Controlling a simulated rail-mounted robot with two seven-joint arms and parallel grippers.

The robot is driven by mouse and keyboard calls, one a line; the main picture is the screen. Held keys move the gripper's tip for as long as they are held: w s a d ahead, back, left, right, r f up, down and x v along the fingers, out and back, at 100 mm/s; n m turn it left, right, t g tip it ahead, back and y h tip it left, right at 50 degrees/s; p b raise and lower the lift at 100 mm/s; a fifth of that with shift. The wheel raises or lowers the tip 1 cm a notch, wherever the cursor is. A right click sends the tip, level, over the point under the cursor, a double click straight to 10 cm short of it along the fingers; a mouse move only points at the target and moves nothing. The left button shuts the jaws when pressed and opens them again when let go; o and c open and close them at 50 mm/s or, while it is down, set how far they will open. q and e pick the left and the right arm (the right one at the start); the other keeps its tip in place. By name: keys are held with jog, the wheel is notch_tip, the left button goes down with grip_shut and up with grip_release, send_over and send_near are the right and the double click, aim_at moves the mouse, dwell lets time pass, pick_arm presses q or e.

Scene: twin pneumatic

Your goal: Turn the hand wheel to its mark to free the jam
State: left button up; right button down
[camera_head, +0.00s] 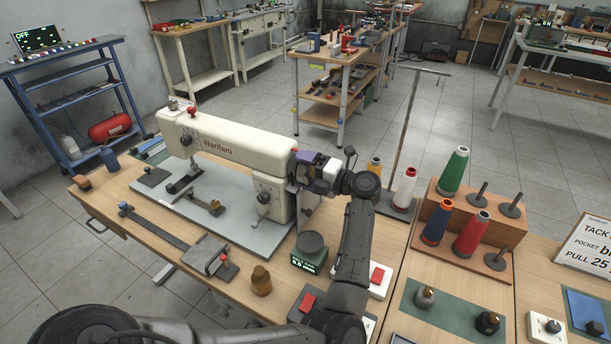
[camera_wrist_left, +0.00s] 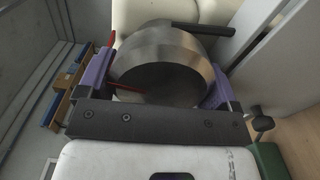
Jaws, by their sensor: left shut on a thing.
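The cream sewing machine (camera_head: 225,142) stands on its grey plate on the wooden bench. Its metal hand wheel (camera_wrist_left: 160,62) fills the middle of the left wrist view; in the head view it is mostly hidden by my gripper. My left gripper (camera_wrist_left: 157,82) is shut on the wheel, one purple finger on each side of its rim; it also shows at the machine's right end in the head view (camera_head: 310,166). A red line (camera_wrist_left: 126,88) shows on the wheel's face. A separate thin red piece (camera_wrist_left: 112,39) shows beyond the wheel's upper left.
A thread rack (camera_head: 468,232) with coloured cones stands right of my arm. A green gauge box (camera_head: 309,260) and a brown knobbed piece (camera_head: 261,281) sit on the bench before the machine. A dark stand pole (camera_head: 405,125) rises behind my wrist. A screen (camera_head: 37,41) at far left reads OFF.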

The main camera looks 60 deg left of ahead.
pick_arm(q)
jog(key=shift+n+b, duration=0.35)
jog(key=shift+n, duration=0.15)
jog(key=o, duration=0.7)
jog(key=shift+w+d, duration=0.1)
jog(key=shift+w+d, duration=0.15)
jog(key=shift+d, duration=0.1)
jog(key=p+v, duration=0.1)
jog(key=v, duration=1)
jog(key=shift+d, duration=0.15)
jog(key=shift+r, duration=0.1)
